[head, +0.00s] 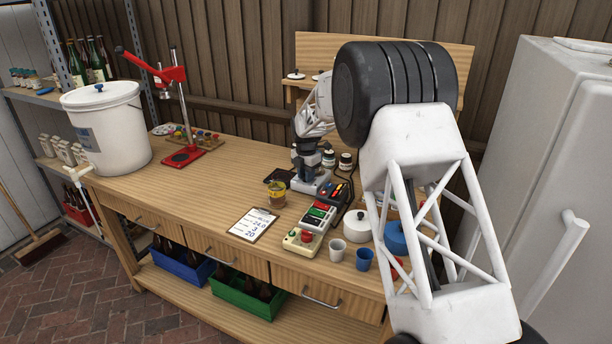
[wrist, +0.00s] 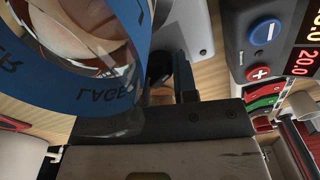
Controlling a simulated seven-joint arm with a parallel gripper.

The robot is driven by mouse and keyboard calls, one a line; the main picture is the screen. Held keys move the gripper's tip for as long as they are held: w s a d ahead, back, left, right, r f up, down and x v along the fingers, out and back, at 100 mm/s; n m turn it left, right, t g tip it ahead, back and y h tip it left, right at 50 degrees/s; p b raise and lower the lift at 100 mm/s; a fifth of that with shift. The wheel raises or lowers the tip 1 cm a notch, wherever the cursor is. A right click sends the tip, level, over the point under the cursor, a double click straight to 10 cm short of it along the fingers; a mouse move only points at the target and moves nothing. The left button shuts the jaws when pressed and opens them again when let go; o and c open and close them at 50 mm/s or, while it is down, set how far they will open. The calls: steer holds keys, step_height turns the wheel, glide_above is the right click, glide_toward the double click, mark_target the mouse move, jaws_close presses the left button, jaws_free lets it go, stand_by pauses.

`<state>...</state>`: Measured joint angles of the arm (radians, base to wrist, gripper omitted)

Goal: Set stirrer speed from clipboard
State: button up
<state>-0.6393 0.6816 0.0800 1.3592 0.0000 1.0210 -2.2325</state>
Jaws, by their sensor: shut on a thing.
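The clipboard (head: 252,224) lies flat on the bench with its sheet facing up; its lines seem to read 24.0, 3 and 20. The white stirrer (head: 312,187) stands behind it to the right; its pale body (wrist: 190,30) fills the top middle of the wrist view. My gripper (head: 312,172) is down at the stirrer. In the wrist view its fingers (wrist: 170,84) are shut on a small dark knob (wrist: 158,64) at the stirrer's front, mostly hidden between them. A glass vessel with a blue LAGER label (wrist: 90,92) is close beside the fingers. The knob's setting is not readable.
A dark controller (head: 341,191) stands right beside the stirrer; its blue minus and red plus buttons and a red 20.0 show in the wrist view (wrist: 262,50). A switch box (head: 318,214), cups (head: 337,249) and a small jar (head: 277,194) crowd near. The bench's left front is clear.

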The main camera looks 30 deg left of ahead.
steer(key=shift+m, duration=1.1)
steer(key=o, duration=0.9)
steer(key=shift+o, duration=0.2)
steer(key=shift+r, duration=0.1)
steer(key=shift+r, duration=3.85)
